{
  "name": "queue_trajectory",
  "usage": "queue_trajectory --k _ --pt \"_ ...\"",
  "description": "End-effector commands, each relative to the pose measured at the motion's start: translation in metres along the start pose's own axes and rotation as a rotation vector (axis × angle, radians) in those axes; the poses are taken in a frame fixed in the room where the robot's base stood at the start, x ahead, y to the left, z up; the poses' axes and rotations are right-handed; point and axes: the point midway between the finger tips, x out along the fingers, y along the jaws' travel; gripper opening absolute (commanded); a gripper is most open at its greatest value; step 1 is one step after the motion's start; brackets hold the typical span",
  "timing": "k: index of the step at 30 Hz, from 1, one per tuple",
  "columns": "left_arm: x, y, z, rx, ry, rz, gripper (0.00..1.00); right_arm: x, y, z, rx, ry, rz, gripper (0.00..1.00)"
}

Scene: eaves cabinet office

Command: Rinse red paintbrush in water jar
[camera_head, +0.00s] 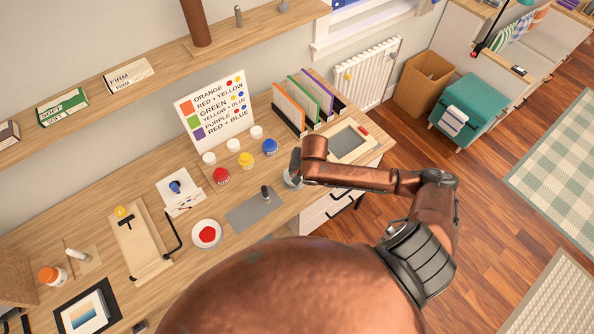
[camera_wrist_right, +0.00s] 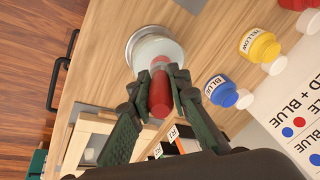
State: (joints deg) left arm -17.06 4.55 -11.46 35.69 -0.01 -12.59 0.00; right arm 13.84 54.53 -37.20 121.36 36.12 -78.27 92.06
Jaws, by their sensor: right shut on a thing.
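My right gripper (camera_wrist_right: 158,95) is shut on the red paintbrush (camera_wrist_right: 161,92), whose thick red handle shows between the fingers in the wrist view. The water jar (camera_wrist_right: 152,46), round and pale with a grey rim, lies just beyond the fingertips, and the brush's far end overlaps its opening there. I cannot tell whether the bristles are in the water. In the head view the right gripper (camera_head: 295,165) is over the jar (camera_head: 291,181), hiding most of it and the brush. My left gripper is not in view.
Red (camera_head: 221,176), yellow (camera_head: 246,161) and blue (camera_head: 270,147) paint jars stand left of the gripper. A white dish (camera_head: 207,246) holding red paint and a grey mat (camera_head: 245,215) lie nearer me. A folder rack (camera_head: 298,118) and slate tray (camera_head: 348,143) stand behind and right.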

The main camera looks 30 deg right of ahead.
Motion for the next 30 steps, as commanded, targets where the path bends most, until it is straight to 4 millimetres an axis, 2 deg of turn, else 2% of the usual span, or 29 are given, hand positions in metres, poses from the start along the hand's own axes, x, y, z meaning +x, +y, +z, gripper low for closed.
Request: queue_trajectory --k 30 --pt "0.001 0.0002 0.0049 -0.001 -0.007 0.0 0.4 0.0079 0.0019 0.0019 0.0 0.0 0.0 0.0"
